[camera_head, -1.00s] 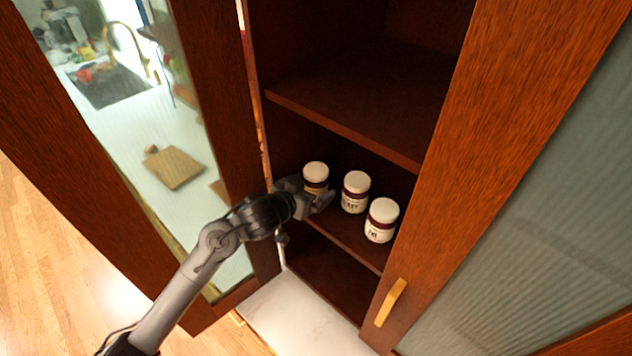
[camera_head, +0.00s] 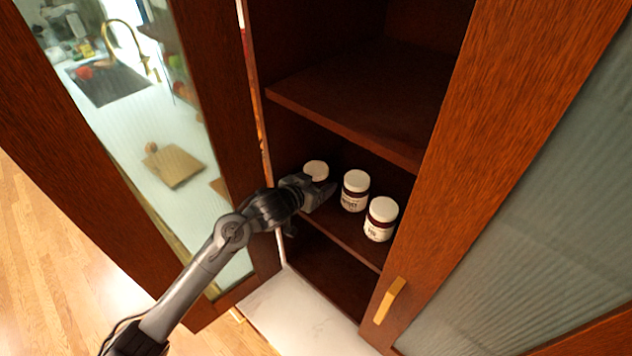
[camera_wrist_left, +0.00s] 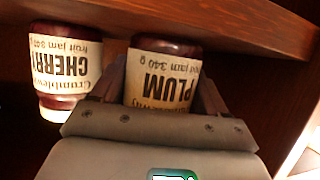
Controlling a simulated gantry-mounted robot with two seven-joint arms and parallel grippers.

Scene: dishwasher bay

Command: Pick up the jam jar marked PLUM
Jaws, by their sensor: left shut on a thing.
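The jam jar marked PLUM (camera_wrist_left: 163,75) sits between the fingers of my left gripper (camera_wrist_left: 165,95) in the left wrist view, its label upside down in the picture. The gripper is shut on it. In the head view it is the leftmost jar (camera_head: 316,168) on the cabinet shelf. I cannot tell whether the jar touches the shelf. My right gripper is in neither view.
A jar marked CHERRY (camera_wrist_left: 64,70) stands close beside the plum jar. The head view shows a middle jar (camera_head: 355,190) and a right jar (camera_head: 381,219) on the same shelf (camera_head: 345,230). Another shelf (camera_head: 350,115) lies above. Cabinet doors stand left (camera_head: 215,150) and right (camera_head: 420,230).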

